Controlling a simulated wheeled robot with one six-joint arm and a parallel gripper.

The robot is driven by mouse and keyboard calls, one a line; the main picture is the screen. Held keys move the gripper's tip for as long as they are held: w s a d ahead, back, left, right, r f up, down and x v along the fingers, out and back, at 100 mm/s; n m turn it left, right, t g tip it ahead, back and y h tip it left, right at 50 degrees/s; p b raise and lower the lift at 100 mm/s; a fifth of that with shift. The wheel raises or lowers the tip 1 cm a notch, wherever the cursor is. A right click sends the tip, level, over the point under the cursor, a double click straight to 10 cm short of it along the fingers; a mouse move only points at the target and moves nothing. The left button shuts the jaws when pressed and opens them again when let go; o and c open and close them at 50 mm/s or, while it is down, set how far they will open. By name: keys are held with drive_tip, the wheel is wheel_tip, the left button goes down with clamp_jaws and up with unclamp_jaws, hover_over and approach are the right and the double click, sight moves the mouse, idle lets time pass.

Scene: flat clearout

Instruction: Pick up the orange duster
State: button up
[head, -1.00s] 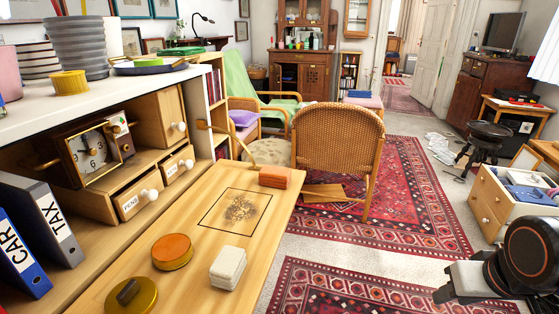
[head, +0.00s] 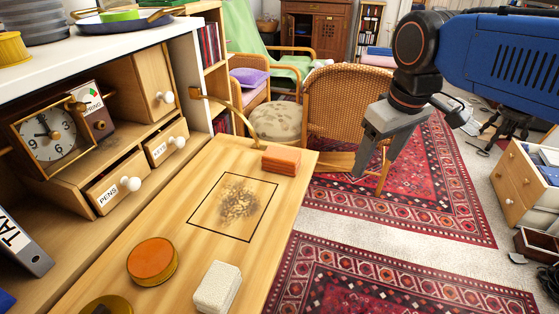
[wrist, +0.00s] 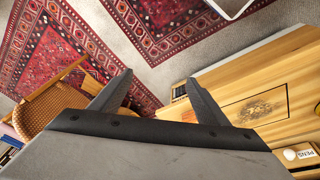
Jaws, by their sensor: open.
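The orange duster (head: 281,160) is a small orange block lying at the far right corner of the wooden desk flap, by its edge. My gripper (head: 374,168) hangs to the right of it, out past the flap's edge and apart from it. The two fingers point down, spread and empty. In the wrist view my open gripper (wrist: 158,78) has carpet and rug behind its fingertips. A small orange patch by the right finger there may be the duster, but it is partly hidden.
The flap (head: 110,235) also bears a round orange tin (head: 152,258), a white block (head: 216,287) and a dark smudge in a black square (head: 238,200). A wicker chair (head: 345,100) stands just beyond. A cabinet with drawers (head: 130,185) lines the left.

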drive_tip(key=w+a+r+n+g, duration=0.2)
drive_tip(key=w+a+r+n, duration=0.2)
drive_tip(key=w+a+r, duration=0.45)
drive_tip(key=n+g+h, duration=0.1)
drive_tip(key=n+h, duration=0.1)
drive_tip(key=n, duration=0.3)
approach(281, 153)
drive_tip(key=f, duration=0.4)
drive_tip(key=shift+s+d+f, duration=0.15)
drive_tip(key=shift+s+d, duration=0.1)
drive_tip(key=shift+s, duration=0.05)
drive_tip(key=shift+d+f, duration=0.15)
drive_tip(key=shift+f, duration=0.85)
drive_tip(key=shift+d+f, duration=0.2)
drive_tip(key=shift+f, duration=0.75)
drive_tip(key=shift+d+f, duration=0.15)
drive_tip(key=shift+f, duration=0.85)
drive_tip(key=c, duration=1.1)
